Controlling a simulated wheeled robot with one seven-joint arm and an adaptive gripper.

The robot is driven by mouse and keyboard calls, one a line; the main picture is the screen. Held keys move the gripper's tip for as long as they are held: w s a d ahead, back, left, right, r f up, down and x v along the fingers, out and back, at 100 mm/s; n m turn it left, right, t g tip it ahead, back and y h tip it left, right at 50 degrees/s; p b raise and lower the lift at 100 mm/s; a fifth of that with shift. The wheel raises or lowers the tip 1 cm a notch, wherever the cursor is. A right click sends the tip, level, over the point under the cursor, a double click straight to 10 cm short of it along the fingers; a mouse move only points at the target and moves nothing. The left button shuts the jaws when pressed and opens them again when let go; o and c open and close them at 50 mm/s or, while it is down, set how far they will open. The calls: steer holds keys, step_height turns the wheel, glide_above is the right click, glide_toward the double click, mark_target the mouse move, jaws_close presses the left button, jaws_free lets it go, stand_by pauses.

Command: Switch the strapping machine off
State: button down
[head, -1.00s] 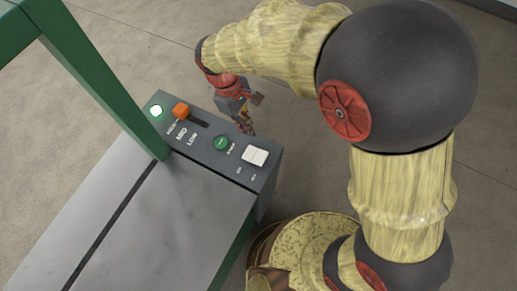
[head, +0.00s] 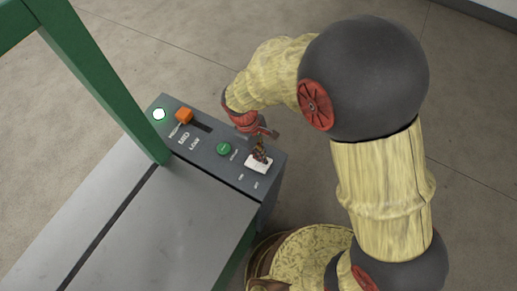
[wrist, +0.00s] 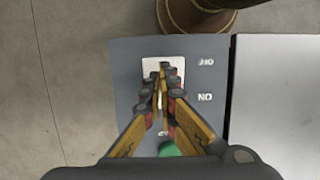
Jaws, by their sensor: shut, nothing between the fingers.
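The strapping machine (head: 150,225) has a dark control panel along its far edge. On the panel's right end is a white rocker switch (head: 258,167), with ON and OFF style lettering beside it in the wrist view. My gripper (head: 260,153) is shut and empty, its fingertips over the white switch. In the wrist view the fingers (wrist: 165,72) cover part of the switch plate (wrist: 152,64); whether they touch it I cannot tell.
An orange slider knob (head: 184,116) stands beside HIGH, MED and LOW marks. A green round button (head: 223,149) lies just left of the switch and shows partly in the wrist view. A green frame post (head: 105,80) rises at the left. Floor beyond the panel is clear.

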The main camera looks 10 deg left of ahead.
steer(key=shift+d+f, duration=0.15)
steer(key=shift+f, duration=0.35)
steer(key=shift+s, duration=0.1)
